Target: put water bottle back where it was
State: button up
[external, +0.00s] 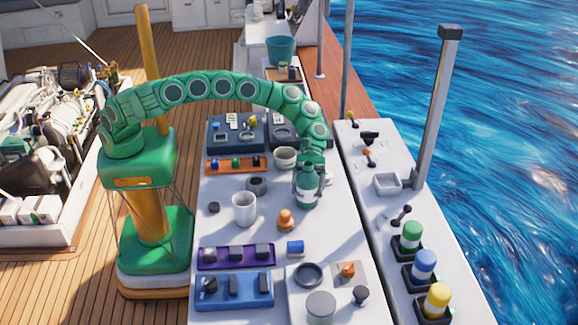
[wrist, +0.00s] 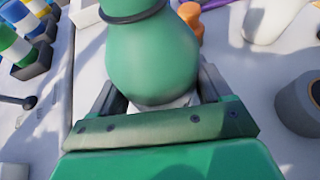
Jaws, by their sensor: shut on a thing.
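The water bottle (external: 307,190) is green with a pale band around its middle, and it is upright over the white table. My gripper (external: 307,172) is shut on it from above, with a finger on each side. I cannot tell whether its base touches the table. In the wrist view the bottle (wrist: 150,50) fills the top middle, between the jaws of my gripper (wrist: 155,100). The jaws hide part of it.
An orange figure-like piece (external: 286,220) and a white mug (external: 244,209) stand left of the bottle. A bowl (external: 285,157) is behind it. Green, blue and yellow bottles (external: 425,265) stand in dark holders on the right-hand table. The white table right of the orange piece is mostly clear.

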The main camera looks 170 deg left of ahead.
jog(key=shift+f, duration=0.15)
jog(key=o, duration=1.2)
jog(key=shift+s+r, duration=0.2)
jog(key=v, duration=1.1)
jog(key=shift+s+r, duration=0.2)
jog(key=shift+s, duration=0.05)
